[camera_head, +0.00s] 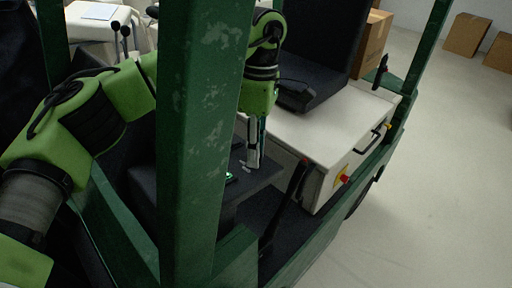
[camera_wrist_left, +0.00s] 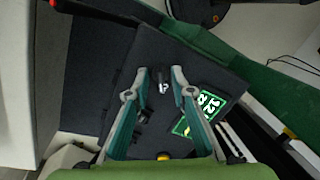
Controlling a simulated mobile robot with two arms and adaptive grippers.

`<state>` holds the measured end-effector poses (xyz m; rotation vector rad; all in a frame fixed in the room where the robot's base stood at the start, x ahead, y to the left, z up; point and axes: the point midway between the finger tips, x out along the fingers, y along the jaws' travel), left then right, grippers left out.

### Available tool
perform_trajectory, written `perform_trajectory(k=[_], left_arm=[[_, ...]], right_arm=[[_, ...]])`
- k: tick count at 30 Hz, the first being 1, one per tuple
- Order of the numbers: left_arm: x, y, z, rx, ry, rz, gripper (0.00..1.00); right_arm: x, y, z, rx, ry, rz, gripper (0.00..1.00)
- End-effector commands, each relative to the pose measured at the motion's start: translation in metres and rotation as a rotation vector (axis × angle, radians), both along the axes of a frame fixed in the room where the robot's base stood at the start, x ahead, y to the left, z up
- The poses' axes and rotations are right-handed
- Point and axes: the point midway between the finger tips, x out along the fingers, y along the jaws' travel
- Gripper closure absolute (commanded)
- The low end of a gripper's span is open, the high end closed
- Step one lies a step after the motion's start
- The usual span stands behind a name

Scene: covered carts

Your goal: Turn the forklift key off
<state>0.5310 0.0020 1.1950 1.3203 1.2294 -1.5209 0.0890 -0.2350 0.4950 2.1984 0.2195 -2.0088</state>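The forklift key (camera_wrist_left: 162,87) is a small dark piece with a pale mark, on the dark dash panel (camera_wrist_left: 140,48). In the left wrist view it lies between the two fingertips of my left gripper (camera_wrist_left: 160,73), with a gap on each side. The gripper is open, its fingers pointing at the panel. In the head view my left gripper (camera_head: 252,157) points down close over the panel, beyond a green post. A small pale piece shows at its tips there, too small to identify surely. My right gripper is not in view.
A lit green display (camera_wrist_left: 202,108) and a yellow button (camera_wrist_left: 163,156) sit near the key. The forklift's green post (camera_head: 205,120) stands in front of my left arm. A black seat (camera_head: 315,50) and white housing (camera_head: 320,125) lie beyond. Boxes (camera_head: 467,34) stand far back.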

Motion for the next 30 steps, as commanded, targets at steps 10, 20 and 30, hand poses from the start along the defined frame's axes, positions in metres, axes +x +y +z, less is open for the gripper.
perform_trajectory(k=[10,20,30], left_arm=[[0.000,0.000,0.000,0.000,0.000,0.000,1.00],[0.000,0.000,-0.001,0.006,-0.006,0.031,1.00],[0.000,0.000,-0.003,0.036,-0.037,0.238,1.00]], right_arm=[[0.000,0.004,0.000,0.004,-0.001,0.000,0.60],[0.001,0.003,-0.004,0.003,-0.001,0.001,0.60],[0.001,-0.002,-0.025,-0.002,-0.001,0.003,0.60]])
